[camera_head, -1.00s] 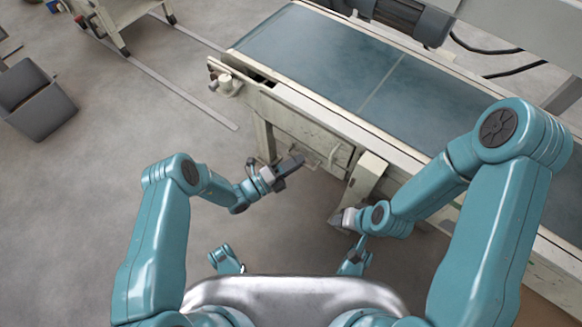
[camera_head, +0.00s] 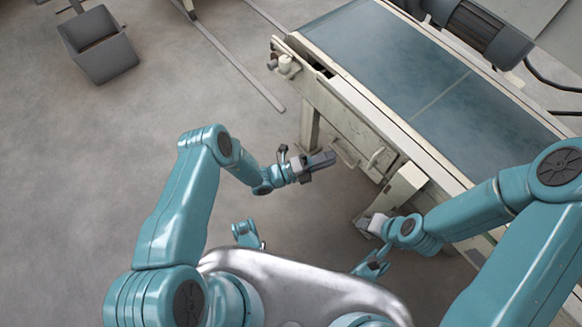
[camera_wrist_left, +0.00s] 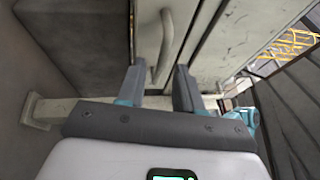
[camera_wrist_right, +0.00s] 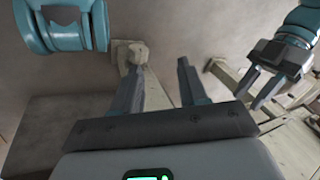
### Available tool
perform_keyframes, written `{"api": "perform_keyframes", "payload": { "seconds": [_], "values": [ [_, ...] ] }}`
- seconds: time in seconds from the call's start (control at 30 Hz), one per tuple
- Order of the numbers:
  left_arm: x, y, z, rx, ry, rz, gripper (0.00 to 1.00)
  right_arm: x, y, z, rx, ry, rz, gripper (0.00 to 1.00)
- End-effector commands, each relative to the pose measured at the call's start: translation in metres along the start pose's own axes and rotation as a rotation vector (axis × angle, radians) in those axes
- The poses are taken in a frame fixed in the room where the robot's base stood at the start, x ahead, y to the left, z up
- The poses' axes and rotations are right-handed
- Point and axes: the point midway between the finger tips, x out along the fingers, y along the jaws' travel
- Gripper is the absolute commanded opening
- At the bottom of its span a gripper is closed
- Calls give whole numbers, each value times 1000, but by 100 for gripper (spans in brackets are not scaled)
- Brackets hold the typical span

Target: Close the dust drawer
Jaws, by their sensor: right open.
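A pale panel with bar handles sits under the belt conveyor; I take it to be the dust drawer front. In the head view one handle (camera_head: 345,152) hangs low at its left and another (camera_head: 376,158) is to the right. How far the drawer stands out is unclear. My left gripper (camera_head: 322,160) is just left of the low handle. In the left wrist view a bar handle (camera_wrist_left: 163,45) lies ahead of its open, empty fingers (camera_wrist_left: 158,85). My right gripper (camera_head: 365,222) is open and empty, low by the conveyor leg; its fingers also show in the right wrist view (camera_wrist_right: 158,85).
The conveyor (camera_head: 410,75) with a blue-grey belt runs from upper left to lower right. Its pale leg (camera_head: 402,187) stands near my right gripper. A grey bin (camera_head: 105,62) is at the upper left. The floor (camera_head: 110,150) at left is clear.

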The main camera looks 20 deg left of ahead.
Motion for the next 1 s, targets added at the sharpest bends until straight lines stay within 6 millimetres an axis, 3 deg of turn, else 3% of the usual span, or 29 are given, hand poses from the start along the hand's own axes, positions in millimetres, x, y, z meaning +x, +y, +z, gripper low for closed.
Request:
{"api": "perform_keyframes", "payload": {
  "seconds": [0.3, 0.5, 0.7, 1.0],
  "values": [
    [-86, -2, 2, 0, -7, 2, 35, -22, -7, 11, 10, -48, 2, 43],
    [-121, -1, 1, 2, -3, 0, 35, -26, -8, 15, 13, -61, 2, 43],
    [-133, -1, 1, 1, -2, 0, 35, -26, -8, 16, 14, -66, 2, 43],
    [-133, -1, 1, 1, -1, 0, 35, -26, -8, 16, 14, -65, 2, 43]
  ]
}}
